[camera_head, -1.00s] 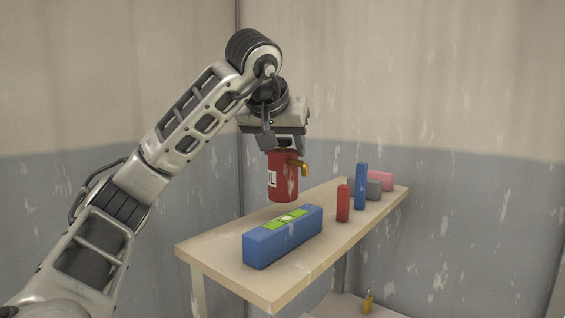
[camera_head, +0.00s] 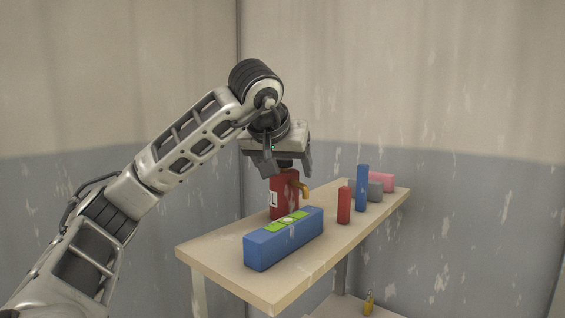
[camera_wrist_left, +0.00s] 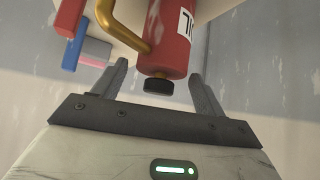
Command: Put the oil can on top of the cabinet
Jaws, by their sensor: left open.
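The oil can (camera_head: 284,198) is red with a white label, a gold spout and a black cap. In the head view it stands upright on the pale top of the cabinet (camera_head: 225,264), behind a blue box that hides part of its base. My left gripper (camera_head: 287,165) is directly above it, pointing down, with its jaws open. In the left wrist view the can (camera_wrist_left: 174,50) and its black cap lie between the two spread fingers (camera_wrist_left: 160,80), with gaps on both sides. My right gripper is not in view.
A long blue box (camera_head: 282,243) with a green panel lies in front of the can. To the right stand a red block (camera_head: 344,206), a tall blue block (camera_head: 361,188), a grey block (camera_head: 375,190) and a pink block (camera_head: 381,181). A small yellow item (camera_head: 368,302) is on a lower shelf.

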